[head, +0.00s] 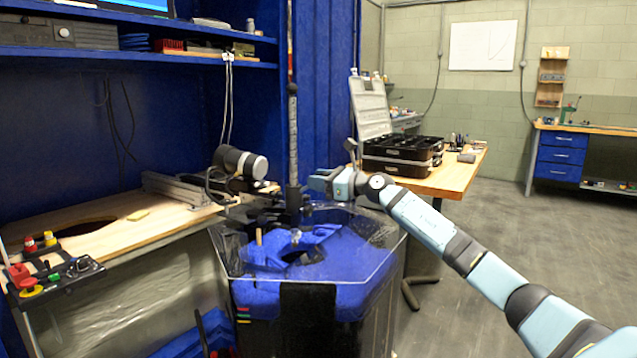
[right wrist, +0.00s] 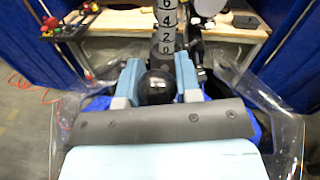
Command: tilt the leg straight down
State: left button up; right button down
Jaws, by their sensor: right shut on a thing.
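The leg (head: 292,140) is a dark pole with a pale numbered scale, standing almost upright over the blue tank (head: 305,315). Its scale also shows in the right wrist view (right wrist: 167,32), just beyond my fingers. My right gripper (head: 316,184) is beside the leg's lower part, above the tank. In the right wrist view my right gripper (right wrist: 157,85) is shut on a round black knob (right wrist: 156,89), with one pale-blue finger on each side. The knob's link to the leg is hidden. My left gripper is not in view.
A clear, faceted guard (head: 375,262) surrounds the tank top. A wooden bench (head: 90,215) with a control box (head: 62,275) and a grey motor (head: 240,162) is on the left. A black case (head: 400,155) stands on a table behind my right arm. Open floor lies to the right.

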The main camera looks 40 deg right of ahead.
jog(key=shift+f, duration=0.1)
jog(key=c, duration=0.9)
grip_release()
jog(key=shift+s+d, duration=0.1)
jog(key=shift+s, duration=0.1)
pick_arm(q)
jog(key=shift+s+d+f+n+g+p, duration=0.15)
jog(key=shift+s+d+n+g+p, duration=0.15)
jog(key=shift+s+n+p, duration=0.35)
pick_arm(e)
jog(key=v, duration=1.3)
jog(key=shift+s+d, duration=0.1)
jog(key=shift+s, duration=0.15)
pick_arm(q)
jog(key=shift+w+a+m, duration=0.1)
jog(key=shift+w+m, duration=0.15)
pick_arm(e)
jog(key=shift+f, duration=0.1)
